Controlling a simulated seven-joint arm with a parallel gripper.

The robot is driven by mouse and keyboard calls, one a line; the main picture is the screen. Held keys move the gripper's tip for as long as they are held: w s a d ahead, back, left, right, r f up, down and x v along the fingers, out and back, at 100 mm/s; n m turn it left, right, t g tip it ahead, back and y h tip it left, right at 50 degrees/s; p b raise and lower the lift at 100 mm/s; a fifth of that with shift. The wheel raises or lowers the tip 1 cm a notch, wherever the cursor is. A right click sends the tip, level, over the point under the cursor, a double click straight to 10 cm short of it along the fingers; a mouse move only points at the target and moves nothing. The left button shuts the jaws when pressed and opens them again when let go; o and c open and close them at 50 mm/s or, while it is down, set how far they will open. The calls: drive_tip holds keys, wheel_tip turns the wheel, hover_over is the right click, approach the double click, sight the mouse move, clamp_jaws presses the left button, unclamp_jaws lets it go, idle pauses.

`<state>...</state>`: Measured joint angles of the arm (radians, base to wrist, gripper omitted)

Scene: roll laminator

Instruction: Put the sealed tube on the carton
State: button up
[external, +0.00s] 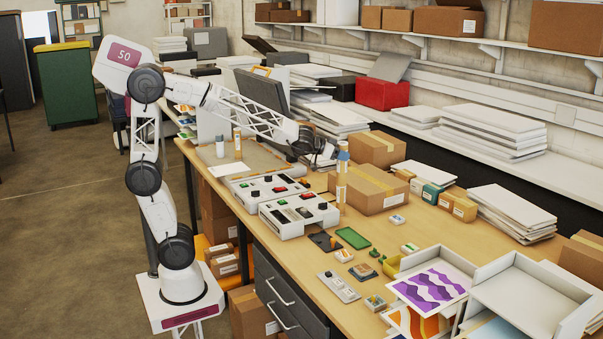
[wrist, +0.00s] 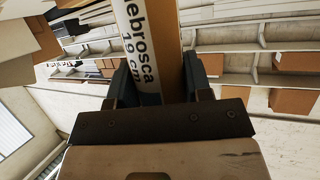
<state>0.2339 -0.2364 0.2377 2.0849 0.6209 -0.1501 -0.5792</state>
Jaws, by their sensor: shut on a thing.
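My gripper (external: 338,157) is shut on an upright tan tube (external: 341,188) with pale label bands and a blue part near its top. In the wrist view the tube (wrist: 150,45) stands between both fingers (wrist: 160,85), with a white printed label reading "ebrosca 19 cm". The large brown carton (external: 372,194) lies on the bench just right of the tube in the external view. The tube's lower end is beside the carton's left side, not over its top. I cannot tell whether that end touches the bench.
Two white control units (external: 300,214) sit left of the tube. A smaller brown box (external: 379,148) stands behind the carton. Small boxes (external: 432,193) lie to its right. Another slim tube (external: 237,142) stands farther back. White trays (external: 530,295) fill the near right.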

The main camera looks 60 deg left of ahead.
drive_tip(key=w+a+n+y, duration=0.2)
drive_tip(key=w+a, duration=0.3)
drive_tip(key=a, duration=0.5)
drive_tip(key=w+a+n+y, duration=0.2)
drive_tip(key=w+a, duration=0.2)
drive_tip(key=a, duration=0.6)
drive_tip(key=shift+t, duration=0.4)
wheel_tip(320, 180, down, 5)
drive_tip(key=shift+w+a+f, duration=0.1)
drive_tip(key=shift+w, duration=0.1)
drive_tip(key=w+f, duration=0.1)
drive_tip(key=w, duration=1.4)
drive_tip(key=shift+w+a+f, duration=0.2)
drive_tip(key=shift+w+a, duration=0.05)
drive_tip(key=shift+w, duration=0.15)
drive_tip(key=shift+f, duration=0.15)
drive_tip(key=shift+f, duration=1.75)
